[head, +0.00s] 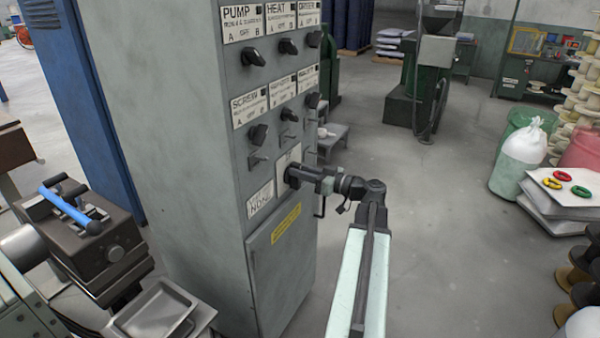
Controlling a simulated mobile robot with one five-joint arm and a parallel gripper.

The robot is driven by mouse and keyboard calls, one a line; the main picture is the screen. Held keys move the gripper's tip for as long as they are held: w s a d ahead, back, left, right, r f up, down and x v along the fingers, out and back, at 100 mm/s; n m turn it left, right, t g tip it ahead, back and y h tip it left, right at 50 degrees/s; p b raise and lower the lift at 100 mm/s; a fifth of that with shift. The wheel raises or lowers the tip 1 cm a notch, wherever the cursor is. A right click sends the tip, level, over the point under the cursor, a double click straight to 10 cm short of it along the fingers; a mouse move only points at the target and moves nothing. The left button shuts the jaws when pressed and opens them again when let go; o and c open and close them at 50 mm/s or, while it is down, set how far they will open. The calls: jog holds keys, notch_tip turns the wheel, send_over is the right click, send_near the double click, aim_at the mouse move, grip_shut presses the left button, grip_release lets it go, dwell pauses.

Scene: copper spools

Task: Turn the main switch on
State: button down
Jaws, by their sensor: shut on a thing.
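A tall grey control cabinet (150,90) stands at centre left, with labelled black rotary knobs on its narrow front. My gripper (293,175) reaches the cabinet front from the right, at the low plate below the knob rows. It is shut on a dark switch knob at that plate. The knob is mostly hidden by my fingers, so its turned position cannot be told. A white label plate (289,158) shows partly above my gripper. Another white label (260,198) sits lower left of it.
A yellow sticker (286,223) marks the cabinet door below. A machine with a blue handle (70,208) and a metal tray (150,315) stand left. White sacks (520,155) and spools stand right.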

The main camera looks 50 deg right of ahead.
jog(key=shift+w+d+f+m+b, duration=0.1)
jog(key=shift+d+f+m+b, duration=0.3)
jog(key=shift+m, duration=2.45)
jog(key=shift+w+d+f+m+b, duration=0.1)
jog(key=shift+d+f+m+b, duration=0.25)
jog(key=shift+m, duration=2.55)
jog(key=shift+w+d+f+m+b, duration=0.1)
jog(key=shift+d+f+m+b, duration=0.25)
jog(key=shift+m, duration=2.5)
jog(key=shift+a+f, duration=0.1)
jog(key=c, duration=1.3)
grip_release()
jog(key=shift+s, duration=0.1)
